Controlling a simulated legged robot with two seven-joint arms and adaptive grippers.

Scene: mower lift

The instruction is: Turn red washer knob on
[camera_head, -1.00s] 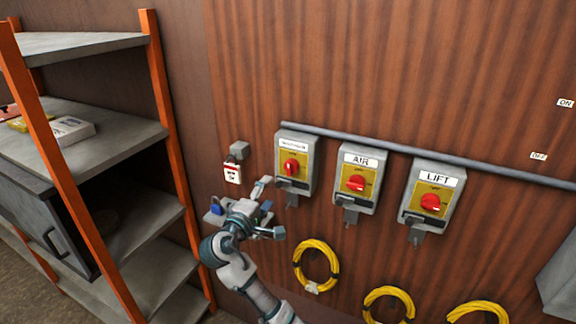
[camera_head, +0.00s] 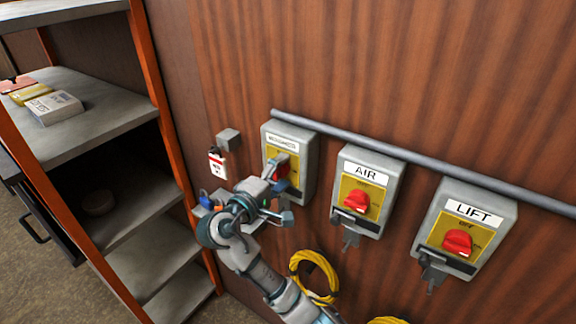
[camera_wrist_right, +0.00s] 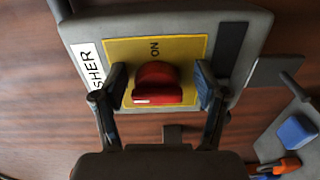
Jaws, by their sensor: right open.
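The washer box (camera_head: 303,146) is a grey switch box on the wood wall, left of two similar boxes. Its red knob (camera_head: 281,169) is mostly hidden behind my right gripper (camera_head: 282,178) in the head view. In the right wrist view the red knob (camera_wrist_right: 157,84) sits on a yellow plate (camera_wrist_right: 190,46) with "ON" printed above it. My right gripper (camera_wrist_right: 160,98) is open, with one finger on each side of the knob. Gaps show between knob and fingers. My left gripper is not in view.
The AIR box (camera_head: 385,162) and LIFT box (camera_head: 498,212) hang to the right, each with a red knob. A grey pipe (camera_head: 420,161) runs above. A yellow hose coil (camera_head: 296,262) hangs below. An orange-framed shelf (camera_head: 165,110) stands at left.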

